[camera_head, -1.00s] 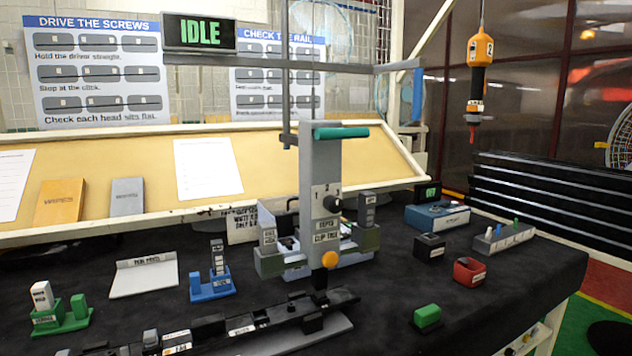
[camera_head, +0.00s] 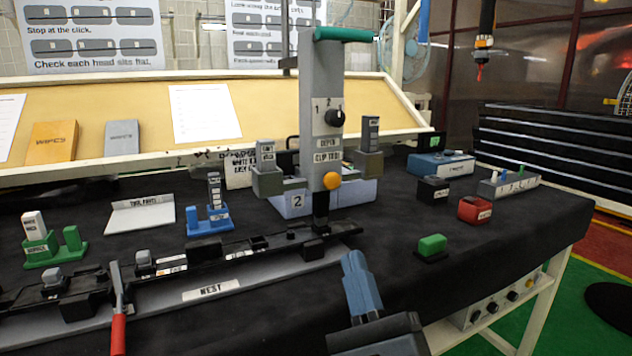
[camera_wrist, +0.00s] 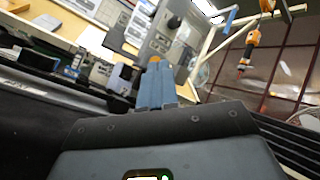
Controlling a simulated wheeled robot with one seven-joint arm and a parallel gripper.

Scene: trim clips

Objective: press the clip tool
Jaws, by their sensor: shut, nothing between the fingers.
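The clip tool (camera_head: 328,150) is a tall grey column labelled "CLIP TOOL", with a teal bar handle (camera_head: 343,34) on top, a black knob and an orange button (camera_head: 331,181) low on its front. Its black tip stands over the dark rail in the nest (camera_head: 210,291). My gripper (camera_head: 352,262) is shut and empty, in front of the table's work area, below and right of the tool, apart from it. In the wrist view my shut blue-grey fingers (camera_wrist: 156,84) point toward the tilted tool column, and the orange button (camera_wrist: 154,59) shows just beyond their tips.
A red-handled lever (camera_head: 118,325) stands at the nest's front left. A green block (camera_head: 432,246), a red bin (camera_head: 475,209) and a black box (camera_head: 433,189) lie to the right. A blue holder (camera_head: 209,220) stands left. An orange-bodied driver (camera_wrist: 252,40) hangs at right.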

